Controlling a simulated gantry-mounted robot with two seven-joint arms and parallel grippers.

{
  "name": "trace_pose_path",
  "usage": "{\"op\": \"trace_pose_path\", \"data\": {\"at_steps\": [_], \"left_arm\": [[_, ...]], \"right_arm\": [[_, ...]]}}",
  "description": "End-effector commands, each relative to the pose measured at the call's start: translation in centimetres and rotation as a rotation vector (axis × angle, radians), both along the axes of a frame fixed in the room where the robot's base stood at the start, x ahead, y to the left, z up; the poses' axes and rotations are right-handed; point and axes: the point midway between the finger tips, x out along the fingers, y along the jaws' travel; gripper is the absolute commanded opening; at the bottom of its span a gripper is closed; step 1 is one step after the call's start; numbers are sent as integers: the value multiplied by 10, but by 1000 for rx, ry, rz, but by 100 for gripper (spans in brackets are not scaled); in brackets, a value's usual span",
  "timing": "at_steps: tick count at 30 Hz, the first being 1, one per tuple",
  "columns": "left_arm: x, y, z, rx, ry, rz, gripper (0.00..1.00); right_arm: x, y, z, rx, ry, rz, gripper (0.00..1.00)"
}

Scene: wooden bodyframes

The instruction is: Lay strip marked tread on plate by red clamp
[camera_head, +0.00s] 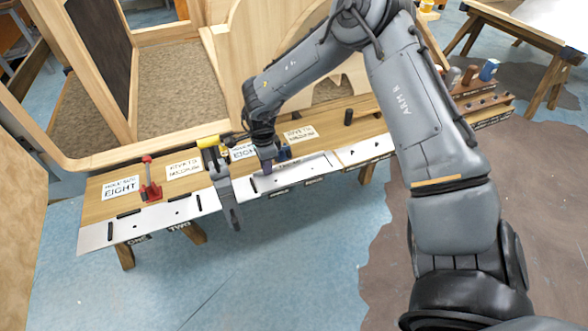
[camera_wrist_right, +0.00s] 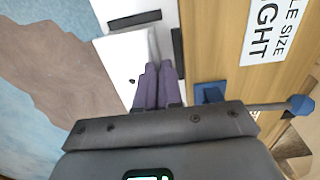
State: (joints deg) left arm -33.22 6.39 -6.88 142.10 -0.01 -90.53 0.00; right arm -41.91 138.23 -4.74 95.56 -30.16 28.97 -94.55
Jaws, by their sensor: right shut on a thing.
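My right gripper (camera_head: 266,165) is shut on a narrow grey strip (camera_head: 297,163) above the front of the bench. Dark lettering shows on the strip, too small to read surely. In the right wrist view my purple fingers (camera_wrist_right: 159,88) are together over a white plate (camera_wrist_right: 122,65), and the strip is mostly hidden by them. The red clamp (camera_head: 149,184) stands at the bench's left end, behind a metal plate (camera_head: 150,219) with dark slots and holes. The gripper and strip are well to the right of that plate. My left gripper is not in view.
A blue clamp (camera_wrist_right: 209,92) is close beside my fingers. Printed cards (camera_head: 121,187) lie along the bench. Wooden frames rise behind.

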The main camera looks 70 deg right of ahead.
Motion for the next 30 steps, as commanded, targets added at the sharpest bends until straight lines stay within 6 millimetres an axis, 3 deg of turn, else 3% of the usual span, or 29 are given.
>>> {"op": "trace_pose_path", "data": {"at_steps": [30], "left_arm": [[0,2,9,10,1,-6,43]], "right_arm": [[-25,26,1,0,-1,0,0]]}}
